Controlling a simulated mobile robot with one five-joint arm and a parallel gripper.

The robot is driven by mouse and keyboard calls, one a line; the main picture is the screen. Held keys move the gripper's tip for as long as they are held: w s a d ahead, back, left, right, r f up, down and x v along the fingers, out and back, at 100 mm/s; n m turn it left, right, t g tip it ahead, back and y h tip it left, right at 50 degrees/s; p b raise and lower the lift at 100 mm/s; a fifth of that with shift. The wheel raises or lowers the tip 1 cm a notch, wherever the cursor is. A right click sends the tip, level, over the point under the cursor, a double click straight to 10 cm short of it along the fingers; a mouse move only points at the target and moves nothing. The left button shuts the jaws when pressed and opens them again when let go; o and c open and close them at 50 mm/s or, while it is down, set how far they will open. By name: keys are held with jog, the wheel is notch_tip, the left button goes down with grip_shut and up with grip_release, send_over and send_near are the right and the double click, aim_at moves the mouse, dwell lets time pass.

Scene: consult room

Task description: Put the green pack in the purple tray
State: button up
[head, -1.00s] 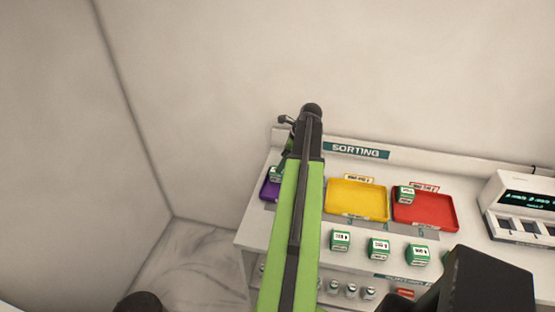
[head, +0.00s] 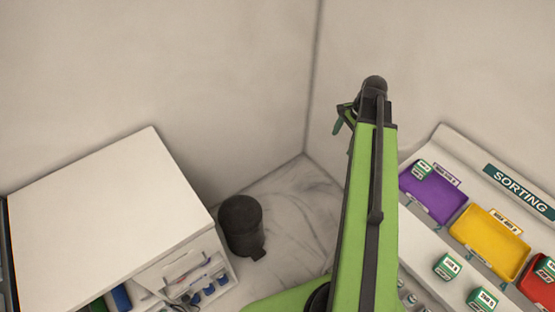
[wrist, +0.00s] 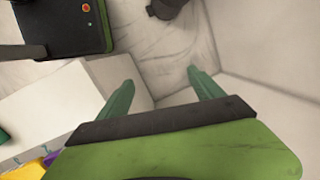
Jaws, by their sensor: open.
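The purple tray (head: 436,200) lies on the sorting counter at the right of the head view. A green pack (head: 422,168) with a white label sits at the tray's back left corner. It looks to be resting in the tray against the rim, though its base is hard to make out. My gripper (head: 343,121) is raised left of the counter, apart from tray and pack. In the wrist view my gripper (wrist: 161,90) has its two green fingers spread, with only floor and wall between them. A sliver of the purple tray (wrist: 50,158) shows there at lower left.
The yellow tray (head: 488,243) and red tray (head: 541,281) follow to the right. More green packs (head: 446,266) stand in front of them. A white cabinet (head: 110,215) stands at the left, with a dark bin (head: 240,222) on the floor beside it. Walls meet in the corner behind.

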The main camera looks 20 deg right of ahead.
jog(key=a+n+g+h, duration=0.1)
jog(key=a+n, duration=1.5)
jog(key=a, duration=1.4)
jog(key=shift+w+a+f+h, duration=0.15)
jog(key=shift+w+f+h, duration=0.05)
jog(key=shift+h, duration=0.2)
